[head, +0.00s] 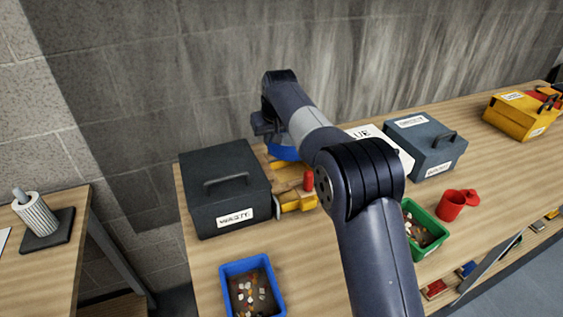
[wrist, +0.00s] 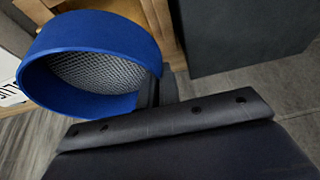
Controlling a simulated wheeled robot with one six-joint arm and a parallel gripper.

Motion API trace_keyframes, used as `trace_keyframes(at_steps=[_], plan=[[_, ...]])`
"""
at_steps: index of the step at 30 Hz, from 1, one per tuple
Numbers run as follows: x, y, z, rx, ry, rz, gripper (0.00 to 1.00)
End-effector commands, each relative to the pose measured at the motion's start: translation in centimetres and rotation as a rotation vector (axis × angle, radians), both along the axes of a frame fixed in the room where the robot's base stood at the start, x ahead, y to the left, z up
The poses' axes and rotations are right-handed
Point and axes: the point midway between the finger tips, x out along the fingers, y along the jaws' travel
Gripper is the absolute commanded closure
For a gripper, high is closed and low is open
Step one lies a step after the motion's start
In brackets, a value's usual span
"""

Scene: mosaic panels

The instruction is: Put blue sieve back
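The blue sieve (wrist: 95,40) is large in the wrist view, a round blue ring with grey mesh inside. Its rim looks tilted towards the camera. My gripper (wrist: 158,88) is at its right edge, with dark fingers on both sides of the rim, so it looks shut on it. In the head view the blue sieve (head: 284,153) shows only partly behind my arm, above the back of the table between the dark waste box (head: 222,180) and a white "…UE" label (head: 362,131). The fingertips are hidden there.
A wooden rack with yellow parts (head: 296,200) and a red cylinder (head: 308,181) stand below. A blue tray (head: 228,271) and green tray (head: 440,231) hold chips.

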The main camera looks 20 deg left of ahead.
Motion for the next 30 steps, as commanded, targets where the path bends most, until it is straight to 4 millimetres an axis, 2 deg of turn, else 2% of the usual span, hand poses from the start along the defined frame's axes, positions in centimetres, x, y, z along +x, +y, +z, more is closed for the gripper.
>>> trace_keyframes(at_steps=[3, 8, 12, 16, 28, 30], plan=[[0.0, 0.0, -1.9, -0.001, 0.002, 0.0, 1.0], [0.0, 0.0, -3.4, -0.001, 0.002, 0.0, 1.0], [-0.1, -0.1, -5.7, -0.002, 0.004, 0.0, 1.0], [0.0, 0.0, -7.0, -0.001, 0.001, 0.0, 1.0], [0.0, 0.0, -7.8, 0.0, 0.0, 0.0, 1.0], [0.0, 0.0, -7.7, 0.0, 0.0, 0.0, 0.92]])
